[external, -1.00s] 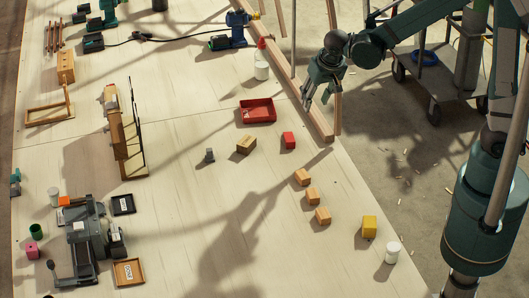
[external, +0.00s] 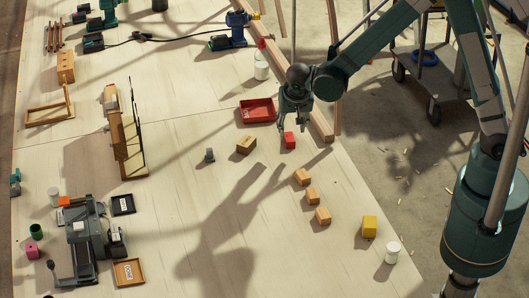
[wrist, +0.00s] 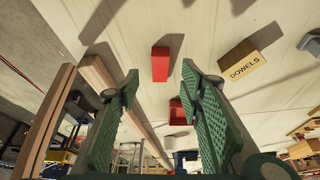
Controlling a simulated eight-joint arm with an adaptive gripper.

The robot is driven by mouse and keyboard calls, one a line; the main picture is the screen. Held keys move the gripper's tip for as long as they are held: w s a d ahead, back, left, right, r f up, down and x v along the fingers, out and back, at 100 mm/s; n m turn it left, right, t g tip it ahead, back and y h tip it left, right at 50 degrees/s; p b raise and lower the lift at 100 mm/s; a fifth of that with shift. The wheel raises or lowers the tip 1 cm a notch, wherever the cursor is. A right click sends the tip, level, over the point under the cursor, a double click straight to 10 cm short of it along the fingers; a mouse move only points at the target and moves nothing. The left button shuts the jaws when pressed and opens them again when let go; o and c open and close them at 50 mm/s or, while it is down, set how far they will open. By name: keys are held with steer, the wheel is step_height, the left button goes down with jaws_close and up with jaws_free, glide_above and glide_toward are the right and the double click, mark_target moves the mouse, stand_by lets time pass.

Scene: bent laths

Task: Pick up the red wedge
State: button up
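The red wedge (external: 289,140) is a small red block lying on the pale worktable. In the wrist view the red wedge (wrist: 160,64) lies ahead of the fingertips, a little above the middle of the gap. My gripper (external: 293,120) is just above and behind the wedge in the external view, pointing down. In the wrist view my gripper (wrist: 160,80) has its two green padded fingers spread wide with nothing between them touching. The wedge appears apart from both fingers.
A box marked DOWELS (wrist: 242,66) lies to the right of the wedge; a red tray (external: 258,103) is behind it. Long wooden laths (external: 318,122) run along the table edge. Several small orange blocks (external: 312,196) lie nearer the front. Bare table surrounds the wedge.

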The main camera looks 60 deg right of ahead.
mark_target(290, 139)
stand_by(0.3)
steer(key=shift+x, duration=1.35)
steer(key=shift+d+f, duration=0.1)
steer(key=shift+x, duration=2.45)
steer(key=shift+w, duration=0.1)
steer(key=c, duration=0.9)
